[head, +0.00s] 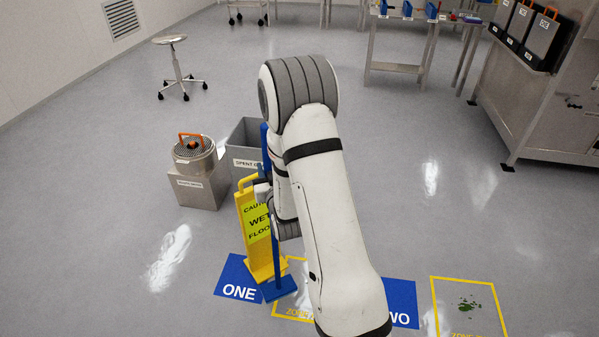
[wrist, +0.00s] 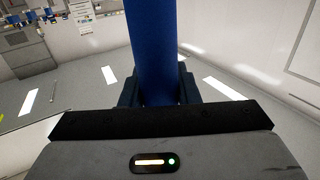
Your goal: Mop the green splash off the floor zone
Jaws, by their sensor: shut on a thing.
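The green splash (head: 468,305) is a small dark patch of specks inside a yellow-outlined floor zone (head: 435,296) at the lower right in the head view. A blue mop (head: 277,255) stands roughly upright left of my arm, its flat blue foot (head: 281,289) low by the ONE panel. I cannot tell whether the foot touches the floor. My gripper (head: 264,192), mostly hidden behind my arm, is shut on the blue handle. In the wrist view my gripper (wrist: 158,93) has the blue handle (wrist: 150,45) between its fingers. The splash is well right of the mop foot.
A yellow wet-floor sign (head: 250,236) stands close beside the mop. Blue floor panels ONE (head: 240,280) and TWO (head: 401,300) flank another yellow-outlined zone, partly hidden by my arm. A grey bin (head: 240,140) and a box with a round lidded drum (head: 197,188) stand behind. Floor at right is open.

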